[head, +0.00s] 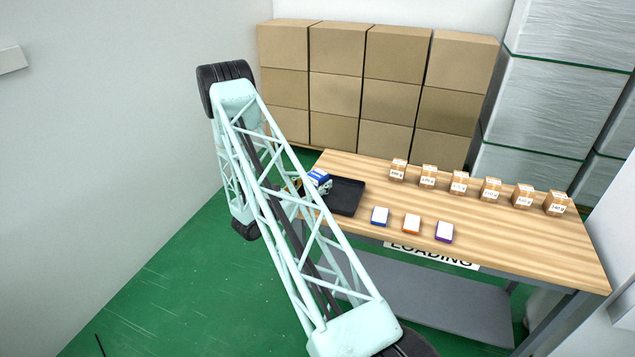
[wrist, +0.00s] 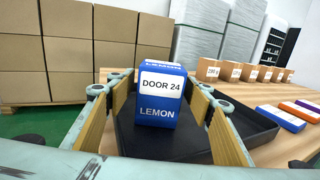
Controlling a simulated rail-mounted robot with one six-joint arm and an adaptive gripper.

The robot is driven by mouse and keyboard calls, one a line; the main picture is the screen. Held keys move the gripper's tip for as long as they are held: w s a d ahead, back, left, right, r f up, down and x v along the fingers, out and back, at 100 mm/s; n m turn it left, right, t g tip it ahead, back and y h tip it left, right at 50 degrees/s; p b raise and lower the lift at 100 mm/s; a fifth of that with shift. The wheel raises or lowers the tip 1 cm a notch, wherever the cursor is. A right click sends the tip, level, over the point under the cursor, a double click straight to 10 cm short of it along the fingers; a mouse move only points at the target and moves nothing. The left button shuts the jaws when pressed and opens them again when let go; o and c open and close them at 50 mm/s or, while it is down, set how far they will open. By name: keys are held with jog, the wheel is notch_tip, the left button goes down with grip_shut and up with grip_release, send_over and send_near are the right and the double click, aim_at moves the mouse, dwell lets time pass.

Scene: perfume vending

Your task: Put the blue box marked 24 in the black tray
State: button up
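The blue box (wrist: 158,100) stands upright between my gripper's two fingers in the wrist view, its white label reading "DOOR 24" above the word "LEMON". The black tray (wrist: 245,122) lies behind and below the box. In the head view the blue box (head: 319,177) shows at the tray's back left, partly hidden by my gripper (head: 322,187). The black tray (head: 345,196) sits at the table's left end. Any gap between box bottom and tray floor cannot be told.
Three flat boxes, blue (head: 380,216), orange (head: 411,223) and purple (head: 444,232), lie right of the tray on the wooden table (head: 510,245). Several small cardboard boxes (head: 459,181) line its back edge. Large stacked cartons (head: 363,95) stand behind.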

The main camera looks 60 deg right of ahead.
jog(key=shift+r, duration=0.15)
dwell(0.3)
jog(key=shift+w+a+p, duration=0.15)
jog(key=shift+w+a, duration=0.15)
jog(key=shift+a, duration=1.65)
jog(key=shift+w+a+p, duration=0.15)
jog(key=shift+w+a, duration=0.15)
jog(key=shift+a, duration=1.7)
jog(key=shift+w+a+p, duration=0.15)
jog(key=shift+w+a, duration=0.15)
jog(key=shift+a, duration=1.65)
jog(key=shift+r, duration=0.15)
